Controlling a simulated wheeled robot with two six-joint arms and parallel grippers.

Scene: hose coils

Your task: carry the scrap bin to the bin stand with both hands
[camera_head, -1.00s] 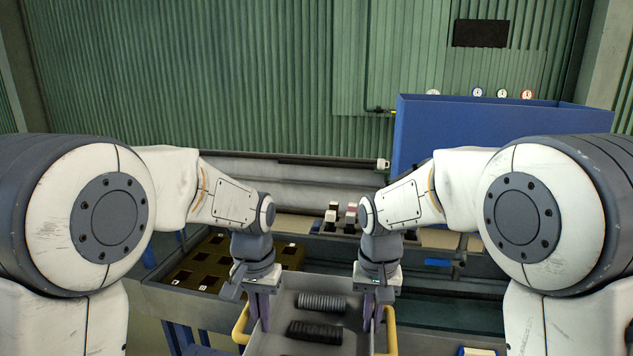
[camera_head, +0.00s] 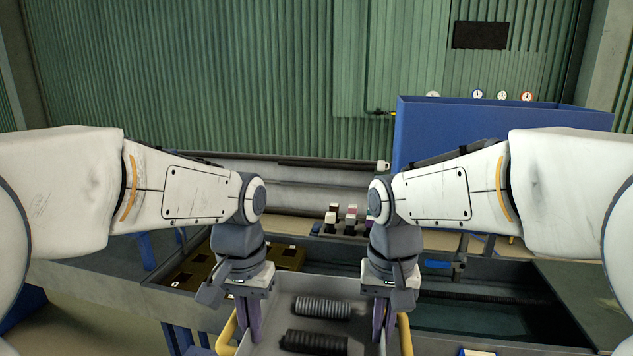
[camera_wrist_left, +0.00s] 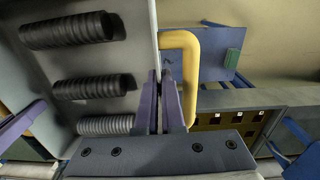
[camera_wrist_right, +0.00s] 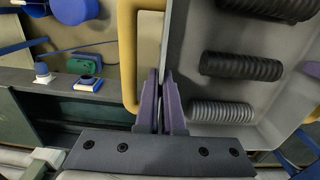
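The scrap bin (camera_head: 285,284) is a grey open tray with yellow handles on its left and right sides, at the bottom middle of the head view. Several ribbed dark and grey hose pieces lie in it. My left gripper (camera_head: 250,335) has its purple fingers closed about the bin's left wall, beside the yellow handle (camera_wrist_left: 184,70). My right gripper (camera_head: 384,325) has its fingers closed about the right wall, beside the other handle (camera_wrist_right: 127,55). The near end of the bin is cut off in the head view. I cannot tell which thing is the bin stand.
A grey bench or trough (camera_head: 500,292) runs behind the bin. A brown tray with square pockets (camera_head: 200,262) lies behind my left gripper. A large blue box (camera_head: 460,130) stands at the back right.

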